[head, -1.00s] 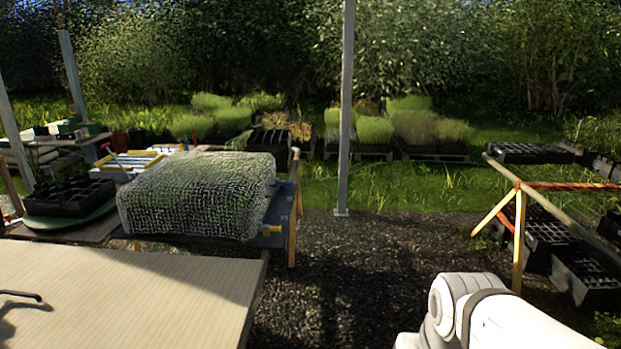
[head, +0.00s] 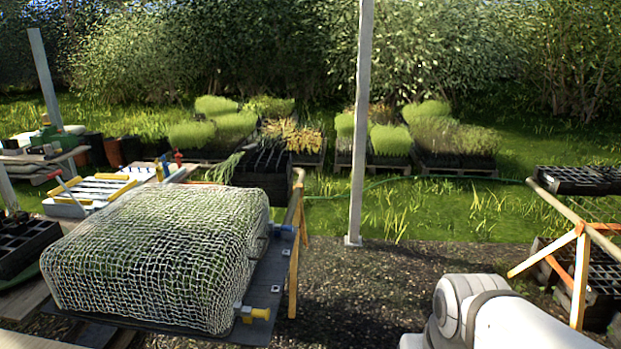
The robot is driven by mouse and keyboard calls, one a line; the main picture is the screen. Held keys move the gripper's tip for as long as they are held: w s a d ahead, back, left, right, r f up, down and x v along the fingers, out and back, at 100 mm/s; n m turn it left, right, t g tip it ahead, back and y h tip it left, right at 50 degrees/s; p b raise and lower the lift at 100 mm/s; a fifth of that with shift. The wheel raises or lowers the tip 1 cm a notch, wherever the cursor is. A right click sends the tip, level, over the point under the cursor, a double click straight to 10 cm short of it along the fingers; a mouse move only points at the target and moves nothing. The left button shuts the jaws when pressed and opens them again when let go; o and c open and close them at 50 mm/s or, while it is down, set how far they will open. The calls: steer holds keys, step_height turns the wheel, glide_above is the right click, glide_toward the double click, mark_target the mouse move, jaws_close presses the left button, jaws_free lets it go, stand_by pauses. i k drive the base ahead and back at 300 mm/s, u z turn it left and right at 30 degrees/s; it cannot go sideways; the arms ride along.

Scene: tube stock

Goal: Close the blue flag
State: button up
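A small blue part (head: 284,229), which looks like the blue flag, sits at the far right edge of a dark board (head: 268,276). It is too small to tell whether it is open or closed. A yellow fitting (head: 258,314) with a pale piece beside it is at the board's near right corner. A block under white netting (head: 165,255) covers most of the board. My gripper is not in view; only a white link of my arm shows at the lower right.
A wooden trestle (head: 293,258) stands at the board's right side. A metal post (head: 360,130) rises behind. Dark gravel (head: 370,290) lies clear right of the board. Another trestle (head: 580,270) with black trays is at the right.

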mark_target(165, 165)
steer(key=i, duration=3)
steer(key=u, duration=5.8)
